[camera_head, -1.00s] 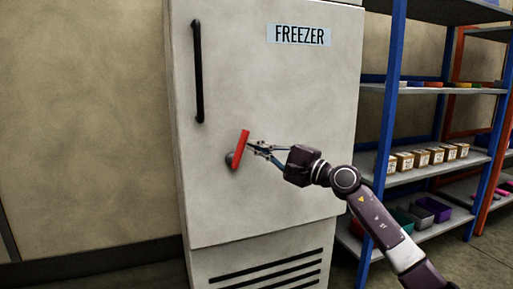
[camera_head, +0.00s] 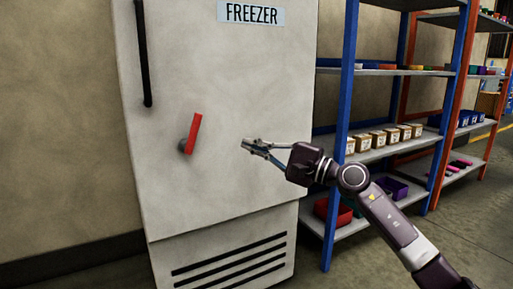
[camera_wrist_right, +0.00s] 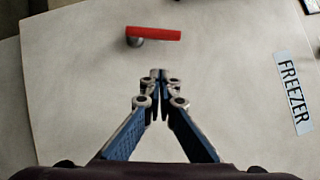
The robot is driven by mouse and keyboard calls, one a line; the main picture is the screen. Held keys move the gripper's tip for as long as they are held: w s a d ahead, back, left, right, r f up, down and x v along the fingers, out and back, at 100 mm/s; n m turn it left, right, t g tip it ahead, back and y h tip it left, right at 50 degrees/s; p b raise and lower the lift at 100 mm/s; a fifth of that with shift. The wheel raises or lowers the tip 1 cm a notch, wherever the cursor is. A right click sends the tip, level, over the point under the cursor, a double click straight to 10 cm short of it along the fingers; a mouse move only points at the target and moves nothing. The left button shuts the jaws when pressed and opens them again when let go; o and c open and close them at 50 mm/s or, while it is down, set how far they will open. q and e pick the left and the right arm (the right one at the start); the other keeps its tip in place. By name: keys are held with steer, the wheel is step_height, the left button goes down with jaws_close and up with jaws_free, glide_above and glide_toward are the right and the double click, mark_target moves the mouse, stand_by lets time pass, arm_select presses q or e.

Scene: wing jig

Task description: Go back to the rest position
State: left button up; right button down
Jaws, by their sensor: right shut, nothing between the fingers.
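My right gripper (camera_head: 248,145) is in front of the freezer door (camera_head: 225,80), to the right of the red lever handle (camera_head: 194,133) and apart from it. The right wrist view shows this gripper (camera_wrist_right: 159,74) with its fingertips together and nothing between them. There the red lever (camera_wrist_right: 155,34) on its grey round hub lies beyond the fingertips, with a gap between. In the head view the lever stands nearly upright, leaning a little to the right at its top. My left gripper is in neither view.
A black vertical bar handle (camera_head: 144,52) is at the door's upper left and a FREEZER label (camera_head: 252,13) at its top. A blue shelf rack (camera_head: 343,130) with several small boxes and bins stands right of the freezer, behind my right arm. Open floor shows at far right.

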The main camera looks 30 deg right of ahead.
steer(key=shift+s+d, duration=0.25)
steer(key=shift+s, duration=0.25)
steer(key=shift+a+f, duration=0.1)
